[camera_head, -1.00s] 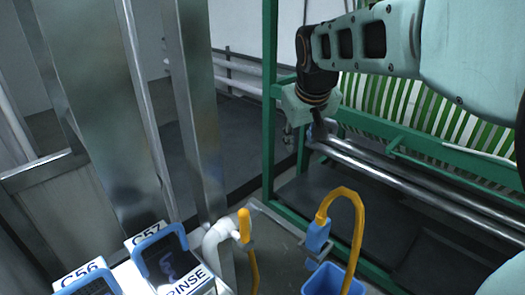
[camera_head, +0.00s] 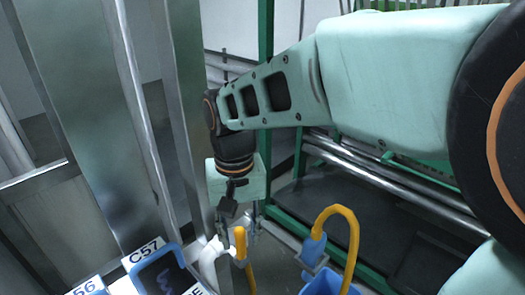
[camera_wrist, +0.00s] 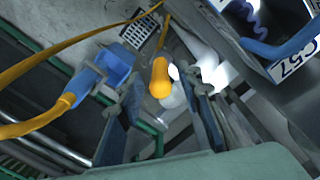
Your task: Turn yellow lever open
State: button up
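The yellow lever (camera_head: 240,242) stands upright on the white pipe fitting (camera_head: 211,252), low in the centre of the head view. In the wrist view the yellow lever (camera_wrist: 160,78) points at the camera, rounded end nearest. My gripper (camera_head: 238,226) is right at the lever from above and behind. In the wrist view my gripper (camera_wrist: 160,95) is open, with one finger to the left of the lever and one to the right. The lever shows between them with gaps on both sides; no contact is visible. The lever's base is partly hidden.
Blue-framed panels, one labelled C57 (camera_head: 143,253), stand at left. Metal posts (camera_head: 185,110) rise behind them. A green frame (camera_head: 266,60) with rollers stands behind.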

jog(key=shift+f+b, duration=0.9)
jog(key=shift+f, duration=0.6)
grip_shut()
